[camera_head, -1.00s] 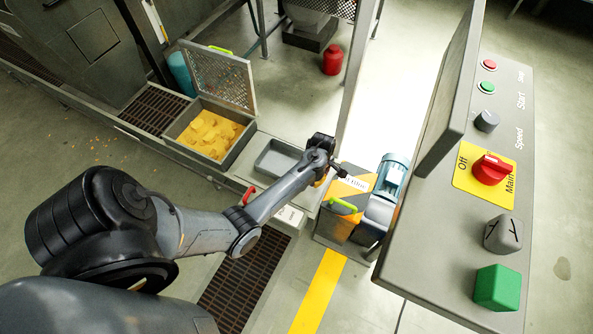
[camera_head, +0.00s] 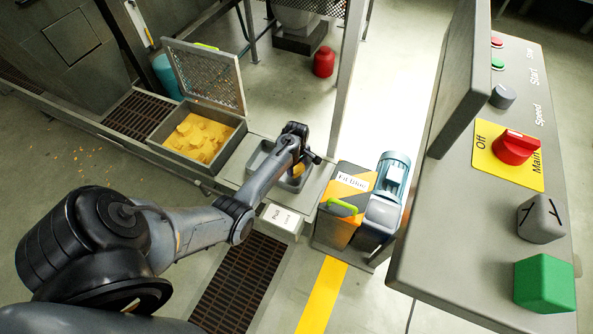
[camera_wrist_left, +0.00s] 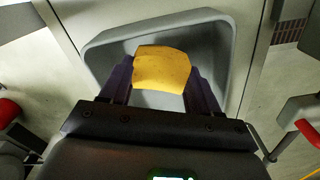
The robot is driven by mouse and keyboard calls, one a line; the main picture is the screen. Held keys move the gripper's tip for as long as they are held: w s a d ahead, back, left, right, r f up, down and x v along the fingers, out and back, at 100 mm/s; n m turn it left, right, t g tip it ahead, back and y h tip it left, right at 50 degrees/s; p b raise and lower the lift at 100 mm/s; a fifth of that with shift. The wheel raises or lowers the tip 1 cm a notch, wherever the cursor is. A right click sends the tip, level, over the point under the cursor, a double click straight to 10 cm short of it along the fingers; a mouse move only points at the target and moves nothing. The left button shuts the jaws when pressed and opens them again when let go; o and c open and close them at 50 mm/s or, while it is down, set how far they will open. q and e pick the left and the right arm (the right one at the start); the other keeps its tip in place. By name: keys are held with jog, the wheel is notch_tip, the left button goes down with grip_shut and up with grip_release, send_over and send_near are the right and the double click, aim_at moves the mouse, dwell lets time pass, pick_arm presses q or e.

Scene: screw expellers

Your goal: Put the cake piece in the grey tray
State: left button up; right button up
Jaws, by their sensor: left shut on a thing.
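My left gripper (camera_wrist_left: 160,85) is shut on a yellow cake piece (camera_wrist_left: 162,68), which sits between its two fingers in the left wrist view. The grey tray (camera_wrist_left: 105,40) lies behind and below the piece there, with its rim around it. In the head view the gripper (camera_head: 301,171) is over the right part of the grey tray (camera_head: 258,160), and the arm hides much of the tray. A bit of the cake piece (camera_head: 298,170) shows at the fingers. I cannot tell whether the piece touches the tray floor. My right gripper is not in view.
A box of yellow cake pieces (camera_head: 200,138) with an open mesh lid (camera_head: 208,76) stands left of the tray. An orange and grey motor unit (camera_head: 342,205) stands to its right. A control panel (camera_head: 480,190) fills the right side.

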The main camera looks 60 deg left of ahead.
pick_arm(q)
notch_tip(320, 180, down, 2)
jog(key=shift+f+b, duration=0.1)
jog(key=shift+b, duration=0.35)
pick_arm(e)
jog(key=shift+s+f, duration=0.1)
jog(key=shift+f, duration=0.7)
pick_arm(q)
jog(key=shift+f, duration=0.1)
jog(key=o, duration=1)
jog(key=shift+o, duration=0.2)
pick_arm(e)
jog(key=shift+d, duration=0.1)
